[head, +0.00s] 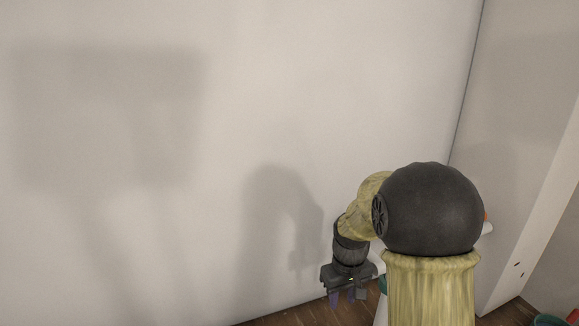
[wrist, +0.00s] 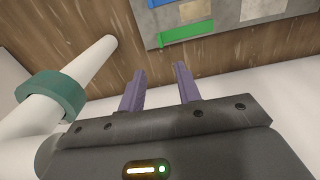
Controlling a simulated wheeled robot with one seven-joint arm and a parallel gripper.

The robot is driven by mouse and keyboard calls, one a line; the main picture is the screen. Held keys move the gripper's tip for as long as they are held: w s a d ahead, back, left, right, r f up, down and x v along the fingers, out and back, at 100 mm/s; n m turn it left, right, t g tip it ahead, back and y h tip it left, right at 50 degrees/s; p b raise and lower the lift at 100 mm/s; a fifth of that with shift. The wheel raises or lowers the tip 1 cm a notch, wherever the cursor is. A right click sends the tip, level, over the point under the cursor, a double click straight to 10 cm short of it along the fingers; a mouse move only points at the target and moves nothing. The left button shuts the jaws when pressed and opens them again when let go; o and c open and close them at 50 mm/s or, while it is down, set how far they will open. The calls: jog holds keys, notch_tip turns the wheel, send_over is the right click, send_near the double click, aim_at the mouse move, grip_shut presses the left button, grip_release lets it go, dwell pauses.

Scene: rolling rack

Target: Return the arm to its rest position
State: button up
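My gripper (head: 349,297) hangs from my bent arm in the lower middle-right of the head view, pointing down beside the pale wall. In the wrist view my gripper (wrist: 158,86) shows two purple fingers standing apart with nothing between them. The fingertips are clear of any object, with the wood floor and pale wall behind them. The head view shows my arm's large dark joint and yellow links above and right of the gripper, hiding part of what lies behind.
A white pole (wrist: 92,70) with a green collar (wrist: 52,93) stands close left of my gripper. A grey panel with green (wrist: 187,31) and blue pieces lies on the wood floor (wrist: 70,28). A pale wall (head: 230,120) fills the head view's left and middle, with a corner at right.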

jog(key=s+r+m+t, duration=0.1)
jog(key=s+m+t, duration=0.1)
jog(key=s, duration=1.1)
jog(key=shift+s+r+m, duration=0.25)
jog(key=shift+r+m, duration=0.15)
jog(key=shift+m, duration=0.3)
